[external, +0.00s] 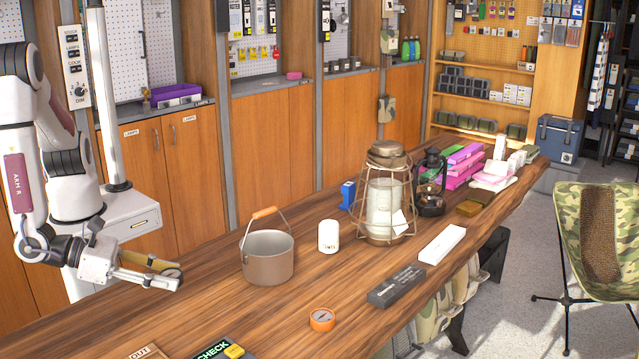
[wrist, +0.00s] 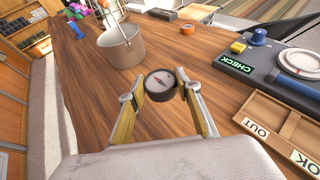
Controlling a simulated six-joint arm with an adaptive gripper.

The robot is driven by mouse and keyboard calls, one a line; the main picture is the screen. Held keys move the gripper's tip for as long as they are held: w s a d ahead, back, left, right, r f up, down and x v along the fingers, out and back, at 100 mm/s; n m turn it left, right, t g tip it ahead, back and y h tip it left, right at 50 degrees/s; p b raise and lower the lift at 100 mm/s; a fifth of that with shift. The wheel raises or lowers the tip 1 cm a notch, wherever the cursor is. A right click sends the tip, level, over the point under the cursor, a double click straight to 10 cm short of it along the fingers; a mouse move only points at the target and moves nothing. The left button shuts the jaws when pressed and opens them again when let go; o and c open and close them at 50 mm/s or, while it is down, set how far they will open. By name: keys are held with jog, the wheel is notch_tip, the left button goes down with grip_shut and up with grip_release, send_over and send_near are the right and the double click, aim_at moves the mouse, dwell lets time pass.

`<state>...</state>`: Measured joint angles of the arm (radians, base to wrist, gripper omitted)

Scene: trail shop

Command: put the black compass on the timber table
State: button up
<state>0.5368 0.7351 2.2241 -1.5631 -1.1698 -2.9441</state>
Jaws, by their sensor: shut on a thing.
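The black compass (wrist: 160,83), round with a pale dial and red needle, sits between the two fingertips of my gripper (wrist: 161,92) in the wrist view. My gripper is shut on it, with a finger on each side. In the external view my gripper (external: 172,276) is at the left, over the near-left edge of the timber table (external: 215,315). The compass is mostly hidden there by the fingers. It appears to be held above the tabletop; the exact gap cannot be told.
A brown pot (external: 267,258) stands right of my gripper, with a white canister (external: 328,236) and caged lantern (external: 385,195) beyond. An orange compass (external: 321,318) lies nearer the front.

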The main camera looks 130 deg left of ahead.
jog(key=shift+n+g+y, duration=0.3)
jog(key=shift+n+g, duration=0.5)
jog(key=shift+g, duration=0.1)
jog(key=w+a, duration=0.4)
jog(key=w, duration=0.1)
jog(key=w+a, duration=0.2)
jog(key=w, duration=0.1)
jog(key=shift+w+f, duration=0.2)
jog(key=shift+f, duration=0.2)
jog(key=shift+n+g+y, duration=0.3)
jog(key=shift+n+g, duration=0.3)
jog(key=w+a, duration=0.4)
jog(key=a, duration=0.1)
jog(key=w+a, duration=0.2)
jog(key=a, duration=0.1)
jog(key=shift+w+a+r, duration=0.1)
jog(key=shift+a+r, duration=0.05)
jog(key=shift+r, duration=0.05)
jog(key=w+a+r+g, duration=0.1)
jog(key=w+a, duration=0.3)
jog(key=a, duration=0.5)
notch_tip(320, 180, up, 2)
jog(key=n+g+y, duration=0.1)
jog(key=n, duration=0.1)
send_over(343, 282)
jog(key=shift+f, duration=0.1)
jog(key=shift+f, duration=2.35)
jog(key=shift+f, duration=0.15)
jog(key=shift+f, duration=2.15)
